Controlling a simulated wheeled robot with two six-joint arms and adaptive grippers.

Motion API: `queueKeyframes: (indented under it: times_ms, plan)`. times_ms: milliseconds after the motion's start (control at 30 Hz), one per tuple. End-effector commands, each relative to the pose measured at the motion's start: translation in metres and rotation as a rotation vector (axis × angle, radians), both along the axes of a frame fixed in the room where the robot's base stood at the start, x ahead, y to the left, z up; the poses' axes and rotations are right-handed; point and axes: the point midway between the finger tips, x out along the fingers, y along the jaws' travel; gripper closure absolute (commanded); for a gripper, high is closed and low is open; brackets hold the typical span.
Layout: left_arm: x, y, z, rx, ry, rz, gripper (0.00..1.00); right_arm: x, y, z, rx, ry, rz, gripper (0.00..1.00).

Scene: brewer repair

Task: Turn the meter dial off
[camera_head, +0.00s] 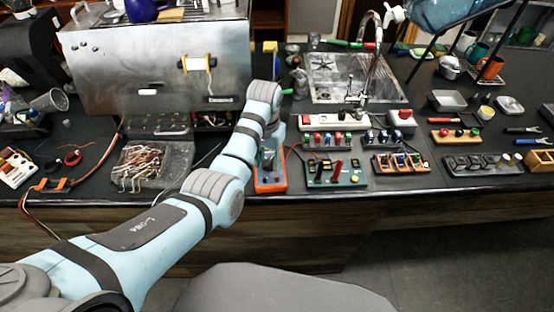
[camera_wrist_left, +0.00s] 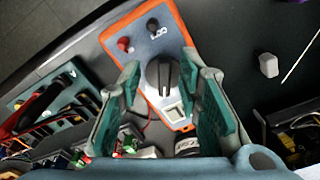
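The meter (camera_head: 270,183) has an orange edge and a grey-blue face and lies near the counter's front edge, partly hidden by my left arm in the head view. In the left wrist view, the meter (camera_wrist_left: 146,42) shows its black dial (camera_wrist_left: 161,75), a small display window, and a red and a black jack. My left gripper (camera_wrist_left: 163,65) is open, its two green-padded fingers on either side of the dial with gaps between. I cannot tell how far above the meter the fingertips are. The dial's markings are too small to read. My right gripper is not in view.
A green board with red and black probes (camera_head: 336,172) sits right of the meter. A clear tray of wires (camera_head: 152,165) lies to the left. The steel brewer (camera_head: 150,65) stands behind, and a sink (camera_head: 345,75) is at the back.

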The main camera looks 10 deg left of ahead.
Motion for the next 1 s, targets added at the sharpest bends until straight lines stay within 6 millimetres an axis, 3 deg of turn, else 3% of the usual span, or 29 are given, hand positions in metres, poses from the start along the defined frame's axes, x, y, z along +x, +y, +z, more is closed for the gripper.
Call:
queueKeyframes:
  times_ms: [133, 300, 500, 700, 1000]
  plan:
    - [0.002, 0.003, -0.007, 0.000, 0.004, 0.004, 0.68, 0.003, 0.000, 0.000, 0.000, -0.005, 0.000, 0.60]
    - [0.002, 0.002, -0.008, 0.000, 0.006, 0.002, 0.70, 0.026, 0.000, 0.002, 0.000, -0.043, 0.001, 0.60]
    - [0.002, 0.002, -0.009, 0.000, 0.008, 0.002, 1.00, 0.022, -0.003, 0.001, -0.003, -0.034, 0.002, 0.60]
    - [0.002, 0.001, -0.008, 0.000, 0.007, 0.003, 1.00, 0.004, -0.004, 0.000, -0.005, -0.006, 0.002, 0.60]
    - [0.002, 0.001, -0.008, -0.001, 0.007, 0.064, 1.00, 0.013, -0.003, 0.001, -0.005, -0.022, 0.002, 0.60]
